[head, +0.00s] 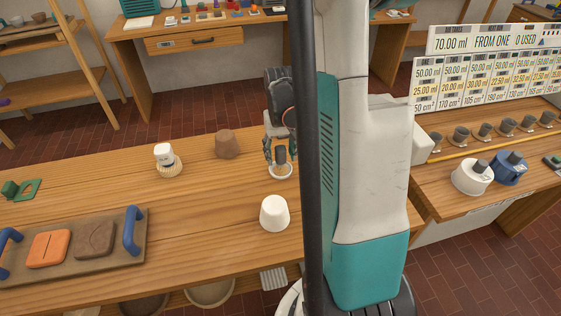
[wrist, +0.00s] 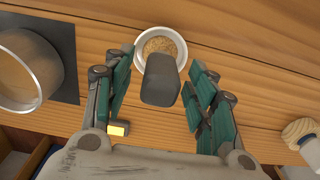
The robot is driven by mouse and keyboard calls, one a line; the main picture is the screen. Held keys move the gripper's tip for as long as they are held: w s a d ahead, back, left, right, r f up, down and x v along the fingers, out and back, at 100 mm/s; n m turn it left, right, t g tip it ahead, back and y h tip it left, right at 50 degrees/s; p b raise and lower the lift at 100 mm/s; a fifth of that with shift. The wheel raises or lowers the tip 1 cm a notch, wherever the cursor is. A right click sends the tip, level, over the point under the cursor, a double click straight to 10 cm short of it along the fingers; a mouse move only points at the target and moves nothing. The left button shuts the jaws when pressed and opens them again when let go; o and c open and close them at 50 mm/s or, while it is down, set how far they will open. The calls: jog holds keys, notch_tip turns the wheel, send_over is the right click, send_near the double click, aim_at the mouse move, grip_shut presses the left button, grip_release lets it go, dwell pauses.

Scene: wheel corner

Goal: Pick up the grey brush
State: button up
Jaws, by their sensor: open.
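The grey brush (wrist: 162,82) is a dark grey, blunt piece standing over a small white dish (wrist: 144,40) with beige, grainy-looking contents. In the head view the grey brush (head: 280,154) stands upright in the white dish (head: 280,174) on the wooden table. My gripper (wrist: 160,88) is open, with its green-padded fingers on either side of the brush and a gap on both sides. In the head view my gripper (head: 280,150) reaches down around it. The brush's lower end is hidden in the wrist view.
A white cup (head: 274,214) stands in front of the dish, and a brown cup (head: 228,144) behind it to the left. A white-topped, beige-based item (head: 168,161) stands farther left. In the wrist view a metal-rimmed round vessel (wrist: 28,70) sits on a dark mat at left.

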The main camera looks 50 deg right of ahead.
jog(key=shift+r, duration=0.1)
jog(key=shift+c, duration=0.6)
jog(key=c, duration=1)
jog(key=shift+r, duration=0.1)
notch_tip(320, 180, up, 20)
jog(key=p, duration=0.7)
